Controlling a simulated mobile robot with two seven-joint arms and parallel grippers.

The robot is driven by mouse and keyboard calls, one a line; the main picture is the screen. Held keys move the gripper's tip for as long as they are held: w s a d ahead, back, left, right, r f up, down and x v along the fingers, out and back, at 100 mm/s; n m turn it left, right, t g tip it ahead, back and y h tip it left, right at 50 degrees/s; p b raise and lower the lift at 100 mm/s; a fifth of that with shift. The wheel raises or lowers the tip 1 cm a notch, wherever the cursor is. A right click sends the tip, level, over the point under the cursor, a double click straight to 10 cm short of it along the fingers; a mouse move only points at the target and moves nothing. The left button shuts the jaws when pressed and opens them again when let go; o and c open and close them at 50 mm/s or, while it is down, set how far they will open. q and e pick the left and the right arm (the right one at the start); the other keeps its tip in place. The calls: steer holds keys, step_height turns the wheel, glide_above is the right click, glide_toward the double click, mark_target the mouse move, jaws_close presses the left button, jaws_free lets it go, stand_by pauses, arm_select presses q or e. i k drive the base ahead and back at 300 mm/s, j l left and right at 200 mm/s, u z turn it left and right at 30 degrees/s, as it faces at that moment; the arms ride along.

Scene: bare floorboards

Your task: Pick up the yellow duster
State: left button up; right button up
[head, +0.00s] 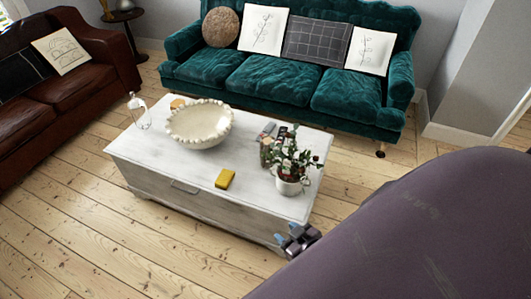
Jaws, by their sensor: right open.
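A small yellow block, the yellow duster (225,179), lies on the top of a white wooden chest table (150,150), close to its front edge. My right gripper (288,238) is low at the table's front right corner, partly in front of the table's side. It is open with nothing seen between its fingers, and it is apart from the duster, to the right of and below it in the picture. My right arm (430,230) fills the lower right. My left gripper is not in view.
On the table stand a scalloped white bowl (199,122), a potted plant (290,170), a clear glass bottle (139,112) and a small orange-brown item (177,103). A teal sofa (270,77) is behind, a brown sofa (50,100) at left. Floorboards in front are clear.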

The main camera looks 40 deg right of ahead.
mark_target(224, 179)
steer(key=j+z, duration=0.1)
steer(key=z, duration=0.25)
steer(key=j+z, duration=0.1)
steer(key=z, duration=0.65)
steer(key=k+j, duration=0.1)
steer(key=j, duration=0.25)
steer(key=k+j, duration=0.1)
steer(key=j, duration=0.25)
steer(key=i+l, duration=0.45)
steer(key=l, duration=0.3)
steer(key=i+l+u, duration=0.1)
steer(key=i+l, duration=0.35)
steer(key=l, duration=0.25)
steer(key=i+l, duration=0.2)
steer(key=l, duration=0.2)
steer(key=u, duration=0.05)
